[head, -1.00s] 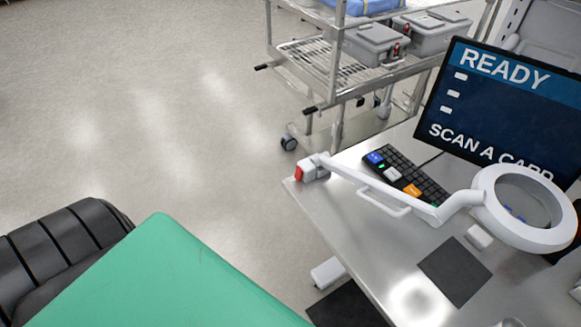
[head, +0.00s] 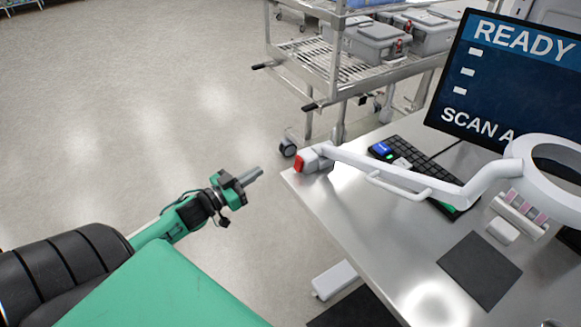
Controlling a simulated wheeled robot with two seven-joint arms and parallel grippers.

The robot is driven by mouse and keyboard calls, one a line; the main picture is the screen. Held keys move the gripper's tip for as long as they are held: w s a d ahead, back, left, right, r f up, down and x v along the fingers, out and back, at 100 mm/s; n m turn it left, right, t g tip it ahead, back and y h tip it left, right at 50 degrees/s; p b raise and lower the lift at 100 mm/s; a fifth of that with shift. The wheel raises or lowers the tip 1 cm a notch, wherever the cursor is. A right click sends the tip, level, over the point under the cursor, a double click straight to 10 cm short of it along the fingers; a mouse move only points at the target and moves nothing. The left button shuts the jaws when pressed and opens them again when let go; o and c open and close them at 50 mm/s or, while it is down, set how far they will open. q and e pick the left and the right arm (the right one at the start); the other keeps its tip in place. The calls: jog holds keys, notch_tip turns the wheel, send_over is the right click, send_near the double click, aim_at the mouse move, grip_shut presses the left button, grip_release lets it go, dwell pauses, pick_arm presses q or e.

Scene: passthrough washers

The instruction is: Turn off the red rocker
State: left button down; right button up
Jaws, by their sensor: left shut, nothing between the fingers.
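The red rocker (head: 299,164) is a small red face on the white clamp base (head: 318,157) of a magnifier lamp, at the left corner of the metal table. Its on or off position is too small to tell. My left gripper (head: 255,175) is shut and empty. It is left of the rocker in the picture, apart from it, over the floor, with its fingers pointing towards the table corner. My right gripper is not in view.
The lamp's white arm (head: 400,177) runs right from the clamp to its ring head (head: 556,150), over the metal table (head: 345,235). A keyboard (head: 408,156) and a screen (head: 500,75) stand behind. A wire cart (head: 335,75) is beyond. The floor at left is clear.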

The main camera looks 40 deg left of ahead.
pick_arm(q)
jog(key=d+r+m+h, duration=0.1)
jog(key=d+r+h, duration=0.2)
jog(key=r, duration=0.3)
jog(key=shift+s+d+r+m+b, duration=0.2)
jog(key=shift+s+d+m+b, duration=0.1)
jog(key=shift+s+m, duration=0.1)
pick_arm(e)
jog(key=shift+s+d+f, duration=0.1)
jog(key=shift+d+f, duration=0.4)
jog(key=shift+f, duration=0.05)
pick_arm(q)
jog(key=shift+w, duration=0.15)
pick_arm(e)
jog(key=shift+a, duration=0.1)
pick_arm(q)
jog(key=r+p, duration=0.2)
send_over(299, 164)
jog(key=s+a, duration=0.1)
jog(key=a, duration=0.1)
jog(key=f, duration=0.3)
jog(key=shift+s+d+f+p, duration=0.15)
jog(key=shift+s+f+p, duration=0.05)
jog(key=shift+p, duration=0.2)
jog(key=shift+s+f, duration=0.1)
jog(key=shift+f, duration=0.35)
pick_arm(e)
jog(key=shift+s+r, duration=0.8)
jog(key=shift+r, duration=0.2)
